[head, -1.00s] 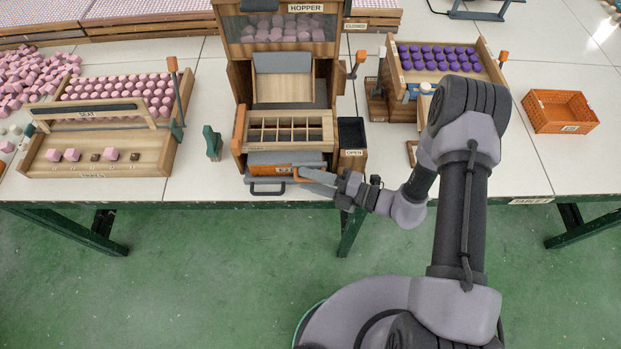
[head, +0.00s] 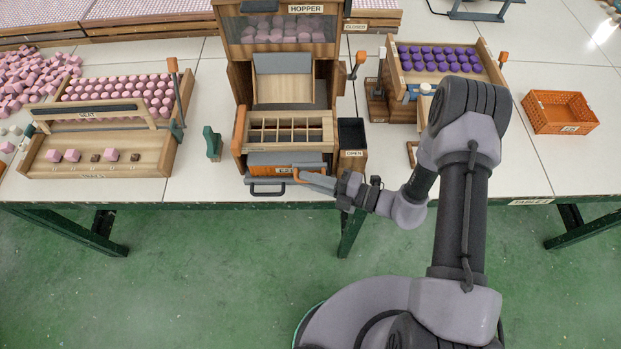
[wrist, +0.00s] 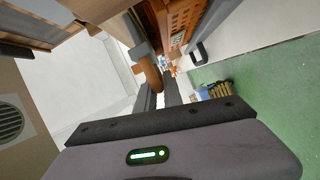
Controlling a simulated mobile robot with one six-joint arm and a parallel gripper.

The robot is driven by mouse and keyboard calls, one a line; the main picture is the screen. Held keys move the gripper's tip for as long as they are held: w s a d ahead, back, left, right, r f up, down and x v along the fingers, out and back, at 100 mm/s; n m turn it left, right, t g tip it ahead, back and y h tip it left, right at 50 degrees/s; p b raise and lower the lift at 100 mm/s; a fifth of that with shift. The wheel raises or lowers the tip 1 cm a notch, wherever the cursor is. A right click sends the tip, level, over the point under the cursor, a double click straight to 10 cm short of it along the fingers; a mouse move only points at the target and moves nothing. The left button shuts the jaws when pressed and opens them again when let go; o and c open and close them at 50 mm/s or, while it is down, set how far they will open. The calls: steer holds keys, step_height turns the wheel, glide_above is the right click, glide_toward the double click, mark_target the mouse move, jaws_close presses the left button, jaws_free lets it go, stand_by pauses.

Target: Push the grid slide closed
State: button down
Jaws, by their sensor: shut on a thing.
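The grid slide (head: 243,131) is a light wooden frame with dark open compartments, at the front of the wooden hopper station. Below it is an orange front with a label, mostly under a grey ledge. My gripper (head: 299,175) reaches in from the right at this front's right part. Its fingers are shut on an orange-brown handle (wrist: 152,74), which shows between the fingertips in the wrist view. The gripper partly covers the handle in the head view, and the join between handle and slide is hard to see.
A dark bar handle (head: 267,191) sticks out below the station's front, close to my gripper. A dark bin labelled OPEN (head: 351,133) stands right of the slide. A green block (head: 212,143) stands to the left. Floor before the table is clear.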

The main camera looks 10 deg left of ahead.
mark_target(321, 169)
stand_by(0.8)
steer(key=w, duration=0.2)
steer(key=w+b, duration=0.1)
steer(key=w, duration=0.1)
steer(key=shift+a, duration=0.4)
steer(key=c, duration=1.5)
jaws_free()
steer(key=shift+w, duration=0.2)
steer(key=shift+s, duration=0.1)
steer(key=s+d+p, duration=0.1)
steer(key=d, duration=0.4)
steer(key=d+r+p, duration=0.1)
steer(key=d, duration=0.5)
steer(key=s+d+p, duration=0.1)
steer(key=d, duration=0.5)
steer(key=shift+s+r, duration=0.25)
steer(key=shift+s, duration=0.1)
